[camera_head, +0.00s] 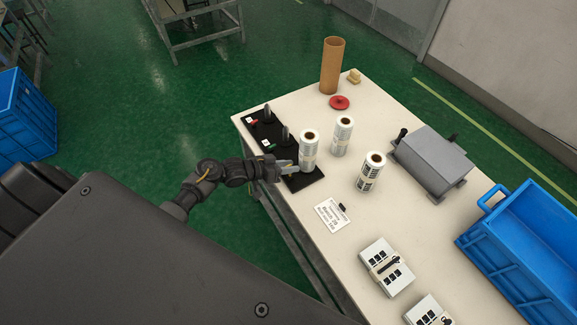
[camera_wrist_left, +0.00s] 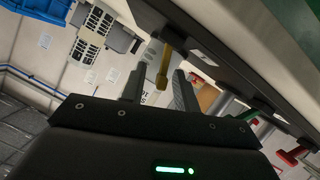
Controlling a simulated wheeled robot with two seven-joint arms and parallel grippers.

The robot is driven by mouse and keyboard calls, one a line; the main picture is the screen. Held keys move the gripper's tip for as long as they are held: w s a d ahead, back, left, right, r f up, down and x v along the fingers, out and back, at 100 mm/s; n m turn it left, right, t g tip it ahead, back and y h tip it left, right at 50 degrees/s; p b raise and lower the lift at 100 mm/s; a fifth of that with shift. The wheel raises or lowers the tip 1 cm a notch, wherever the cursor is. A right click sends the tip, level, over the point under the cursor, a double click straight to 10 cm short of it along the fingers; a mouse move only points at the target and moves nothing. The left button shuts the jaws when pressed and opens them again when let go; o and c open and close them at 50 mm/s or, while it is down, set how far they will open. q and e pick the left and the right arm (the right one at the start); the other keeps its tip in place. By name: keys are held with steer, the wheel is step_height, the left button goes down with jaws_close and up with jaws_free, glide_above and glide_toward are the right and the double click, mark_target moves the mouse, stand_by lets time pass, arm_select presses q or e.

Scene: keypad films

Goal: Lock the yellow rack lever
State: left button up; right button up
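The black rack (camera_head: 312,179) lies along the table's left edge. A white film roll (camera_head: 309,152) stands upright at its near end. The yellow lever (camera_wrist_left: 162,68) shows in the left wrist view, sticking out from the rack's dark edge. In the head view I cannot make it out beside my gripper. My left gripper (camera_head: 288,168) is at the rack's near end. In the left wrist view its two fingers (camera_wrist_left: 158,88) are apart, with the yellow lever in the gap; contact is not clear. The red lever (camera_wrist_left: 289,156) and green lever (camera_wrist_left: 241,114) are farther along. My right gripper is not in view.
Two film rolls (camera_head: 343,136) (camera_head: 370,172) stand right of the rack. A grey machine (camera_head: 433,160), a blue crate (camera_head: 535,240), keypad bundles (camera_head: 388,267) and a label card (camera_head: 331,215) are farther right or nearer. A cardboard tube (camera_head: 332,66) and red disc (camera_head: 339,102) are at the back.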

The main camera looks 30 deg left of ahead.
arm_select(q)
jaws_close()
steer(key=shift+w+a+f+n+h, duration=0.2)
steer(key=shift+a+n+h, duration=0.15)
steer(key=shift+n+h, duration=0.25)
steer(key=shift+o, duration=0.3)
jaws_free()
steer(key=shift+s, duration=0.15)
steer(key=v, duration=1)
steer(key=shift+s+a+r+b, duration=0.15)
steer(key=shift+a+r+b, duration=0.1)
steer(key=shift+r+b, duration=0.15)
